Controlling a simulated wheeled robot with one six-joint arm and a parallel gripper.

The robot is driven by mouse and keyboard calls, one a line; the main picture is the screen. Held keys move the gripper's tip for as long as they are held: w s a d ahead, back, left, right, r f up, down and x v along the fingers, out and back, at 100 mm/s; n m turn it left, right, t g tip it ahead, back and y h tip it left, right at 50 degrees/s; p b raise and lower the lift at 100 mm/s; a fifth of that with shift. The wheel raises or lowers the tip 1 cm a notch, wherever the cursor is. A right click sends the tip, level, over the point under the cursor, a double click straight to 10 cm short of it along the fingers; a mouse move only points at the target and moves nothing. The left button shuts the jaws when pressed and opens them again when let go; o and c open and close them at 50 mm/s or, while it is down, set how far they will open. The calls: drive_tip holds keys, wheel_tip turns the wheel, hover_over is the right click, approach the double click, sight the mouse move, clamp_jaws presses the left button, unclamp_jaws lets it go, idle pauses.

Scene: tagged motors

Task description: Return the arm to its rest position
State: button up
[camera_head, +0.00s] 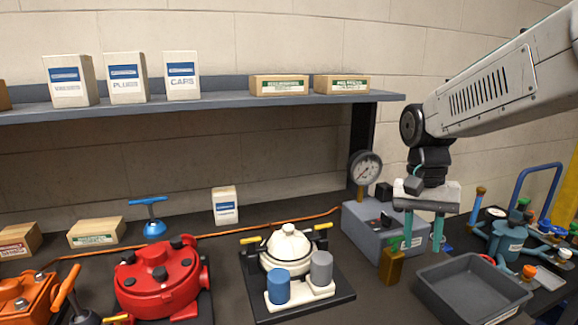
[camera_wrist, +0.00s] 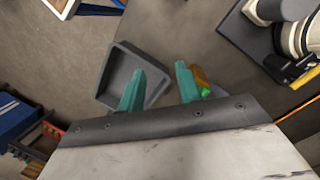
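My gripper (camera_head: 423,236) hangs from the arm at the right of the head view, pointing down. Its two teal fingers are apart, with nothing seen between them. In the wrist view my gripper (camera_wrist: 160,85) also shows spread fingers. It is above the bench, near a grey box with a dial gauge and behind an empty dark grey tray (camera_head: 465,292). The tray also shows below the fingers in the wrist view (camera_wrist: 104,88). An amber bottle with a green top (camera_head: 391,266) stands close to the left finger in the head view; its gap to the finger is unclear.
A red motor (camera_head: 150,288) and a white motor (camera_head: 285,248) with blue and grey cylinders stand left. A teal motor (camera_head: 502,240) stands at right. The gauge (camera_head: 364,168) rises near the arm. A shelf (camera_head: 220,98) with boxes runs along the wall.

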drive_tip(key=s+d+n+t, duration=0.1)
drive_tip(key=s+n+t, duration=0.2)
drive_tip(key=s, duration=1.8)
drive_tip(key=n, duration=0.2)
drive_tip(key=shift+n+t, duration=0.3)
drive_tip(key=shift+o, duration=0.3)
